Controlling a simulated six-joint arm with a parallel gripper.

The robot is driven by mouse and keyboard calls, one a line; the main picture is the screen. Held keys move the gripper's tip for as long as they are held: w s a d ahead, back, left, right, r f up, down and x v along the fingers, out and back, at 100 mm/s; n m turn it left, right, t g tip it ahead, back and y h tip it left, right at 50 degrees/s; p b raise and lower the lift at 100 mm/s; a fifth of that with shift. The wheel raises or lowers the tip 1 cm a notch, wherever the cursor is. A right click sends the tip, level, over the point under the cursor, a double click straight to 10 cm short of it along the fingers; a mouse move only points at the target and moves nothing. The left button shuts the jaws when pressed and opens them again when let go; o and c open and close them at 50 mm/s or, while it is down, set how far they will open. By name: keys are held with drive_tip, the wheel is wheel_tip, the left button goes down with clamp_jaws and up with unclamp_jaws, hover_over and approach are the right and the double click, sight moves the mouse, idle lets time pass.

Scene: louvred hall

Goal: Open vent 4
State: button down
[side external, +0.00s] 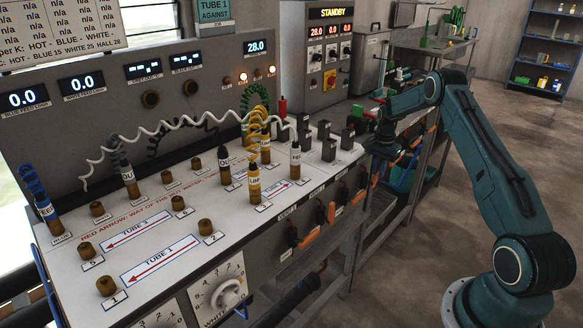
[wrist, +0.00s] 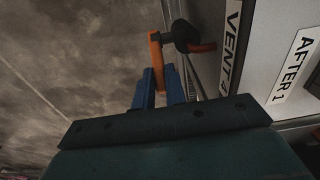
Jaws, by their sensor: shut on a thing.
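The vent 4 label (wrist: 229,48) is on the pale bench front in the wrist view. Beside it, a black valve body (wrist: 184,37) with a red part carries an orange lever (wrist: 156,62). My gripper (wrist: 159,84) has its two blue fingers shut on the lower part of that lever. The gripped end of the lever is partly hidden between the fingers. In the side external view my gripper (side external: 386,150) is at the bench's front edge, towards its far right end. Its fingertips and the held lever are not clear there.
Other black valves with orange levers (side external: 308,238) line the bench front. The bench top (side external: 140,215) holds brown sockets, plugs and coiled cables. An "AFTER 1" label (wrist: 296,66) is right of vent 4. The floor (side external: 420,240) beside my arm is clear.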

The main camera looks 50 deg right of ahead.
sight(377, 175)
drive_tip(key=shift+a+r, duration=0.1)
drive_tip(key=shift+a, duration=0.05)
drive_tip(key=shift+a+r+h, duration=0.2)
drive_tip(key=shift+a+h, duration=0.35)
drive_tip(key=shift+h, duration=0.65)
drive_tip(key=shift+a+r+h, duration=0.1)
drive_tip(key=shift+a+h, duration=0.3)
drive_tip(key=shift+h, duration=0.45)
drive_tip(key=shift+a+r+h, duration=0.1)
drive_tip(key=shift+a+h, duration=0.25)
drive_tip(key=shift+h, duration=0.5)
drive_tip(key=c, duration=1.4)
unclamp_jaws()
drive_tip(key=shift+f, duration=0.1)
drive_tip(key=shift+c, duration=0.2)
drive_tip(key=shift+a, duration=0.1)
drive_tip(key=v, duration=1.3)
drive_tip(key=shift+a+r, duration=0.15)
drive_tip(key=shift+r, duration=0.2)
